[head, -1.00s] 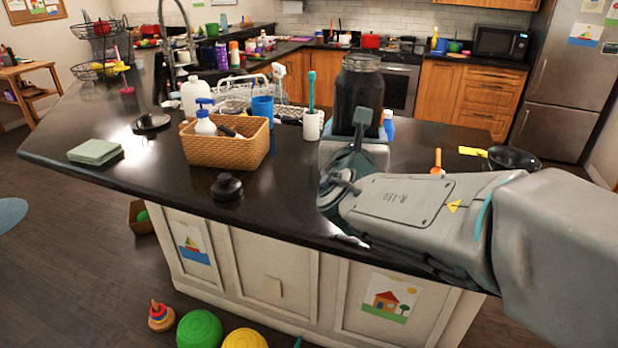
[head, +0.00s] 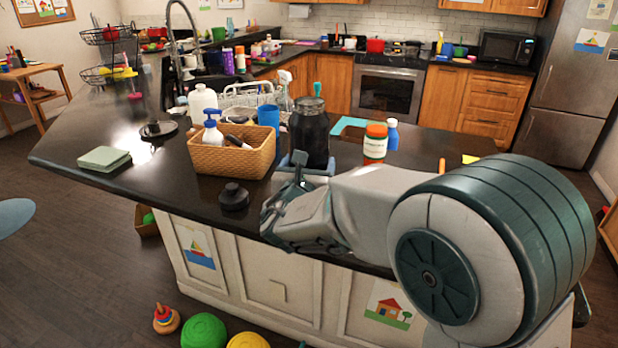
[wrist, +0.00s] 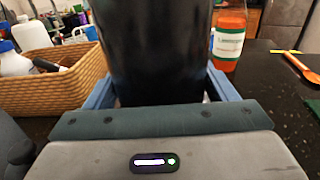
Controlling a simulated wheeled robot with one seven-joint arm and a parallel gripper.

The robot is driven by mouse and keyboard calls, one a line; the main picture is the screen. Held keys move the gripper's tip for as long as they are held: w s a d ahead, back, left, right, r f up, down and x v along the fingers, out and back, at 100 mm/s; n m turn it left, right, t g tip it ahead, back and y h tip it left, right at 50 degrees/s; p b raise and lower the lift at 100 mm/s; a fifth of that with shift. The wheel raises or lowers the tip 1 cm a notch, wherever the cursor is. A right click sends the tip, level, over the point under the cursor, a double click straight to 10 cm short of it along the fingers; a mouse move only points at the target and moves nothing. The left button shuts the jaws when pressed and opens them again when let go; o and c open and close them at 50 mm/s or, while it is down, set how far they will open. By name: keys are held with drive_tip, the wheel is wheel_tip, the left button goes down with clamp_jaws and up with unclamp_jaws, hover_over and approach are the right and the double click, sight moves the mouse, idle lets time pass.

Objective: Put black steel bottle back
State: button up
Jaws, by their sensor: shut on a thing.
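The black steel bottle (head: 309,136) is upright over the dark counter, just right of the wicker basket (head: 232,158). It has no lid on its open neck. My gripper (head: 304,170) is shut on the lower part of the bottle, with a blue finger on each side. In the wrist view the dark body of the bottle (wrist: 152,50) fills the middle between the fingers, and its top is out of frame. I cannot tell whether its base touches the counter. A round black lid (head: 234,195) lies on the counter near the front edge.
An orange bottle with a white label (head: 375,143) and a blue bottle (head: 392,134) stand to the right. A blue cup (head: 269,117) stands behind the basket. A green sponge stack (head: 104,159) lies at the left.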

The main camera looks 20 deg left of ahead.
drive_tip(key=shift+f+p, duration=0.3)
drive_tip(key=shift+f, duration=1.55)
drive_tip(key=shift+f, duration=0.2)
drive_tip(key=o, duration=1.6)
drive_tip(key=shift+d, duration=0.1)
drive_tip(key=shift+r, duration=0.1)
drive_tip(key=s+b, duration=0.1)
drive_tip(key=s, duration=0.3)
drive_tip(key=s+d, duration=0.1)
drive_tip(key=s, duration=0.3)
drive_tip(key=s+b, duration=0.1)
drive_tip(key=s, duration=0.3)
drive_tip(key=shift+d+b, duration=0.2)
drive_tip(key=shift+b, duration=0.1)
